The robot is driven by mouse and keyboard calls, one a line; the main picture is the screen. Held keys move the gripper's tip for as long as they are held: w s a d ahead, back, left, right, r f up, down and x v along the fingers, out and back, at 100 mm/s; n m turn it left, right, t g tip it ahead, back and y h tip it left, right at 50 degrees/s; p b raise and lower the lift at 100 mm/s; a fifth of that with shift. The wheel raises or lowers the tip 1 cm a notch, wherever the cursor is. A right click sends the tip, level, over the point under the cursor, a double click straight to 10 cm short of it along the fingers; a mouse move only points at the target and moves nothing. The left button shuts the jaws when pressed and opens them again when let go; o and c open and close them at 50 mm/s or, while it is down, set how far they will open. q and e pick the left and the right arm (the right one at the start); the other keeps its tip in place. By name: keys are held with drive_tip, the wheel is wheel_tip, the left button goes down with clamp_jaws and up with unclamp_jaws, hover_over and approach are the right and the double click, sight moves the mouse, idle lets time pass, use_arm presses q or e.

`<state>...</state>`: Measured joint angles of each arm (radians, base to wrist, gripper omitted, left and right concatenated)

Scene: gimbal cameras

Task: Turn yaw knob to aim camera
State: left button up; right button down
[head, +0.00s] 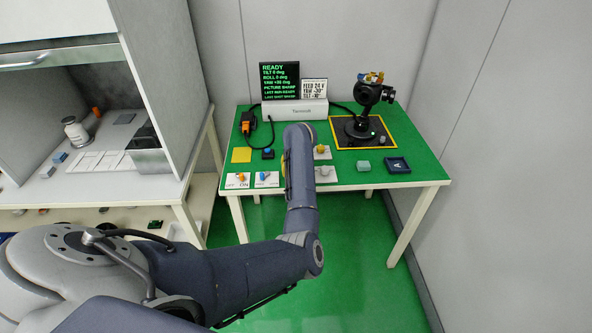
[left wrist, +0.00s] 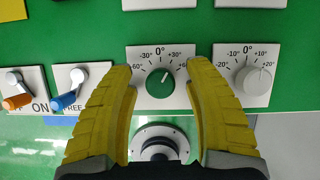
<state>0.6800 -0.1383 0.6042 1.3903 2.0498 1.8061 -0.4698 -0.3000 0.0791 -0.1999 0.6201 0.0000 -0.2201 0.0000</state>
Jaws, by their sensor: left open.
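In the left wrist view a round green knob (left wrist: 160,83) sits on a white plate with a degree scale around 0°. Its white pointer mark leans to the upper right, toward +30°. My left gripper (left wrist: 160,66) is open, its yellow fingers on either side of the knob; I cannot tell whether they touch it. The gimbal camera (head: 368,95) stands on a black pad at the back right. The screen (head: 280,81) reads READY, with a positive yaw and tilt and roll at 0.
A grey knob (left wrist: 259,80) with a finer scale sits right of the gripper. Orange (left wrist: 17,101) and blue (left wrist: 64,101) levers sit to the left. A card (head: 314,89) stands beside the screen. A teal block (head: 363,165) and dark tray (head: 397,165) lie at the table's right.

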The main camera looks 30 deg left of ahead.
use_arm(q)
drive_tip(key=v, duration=1.2)
idle(0.5)
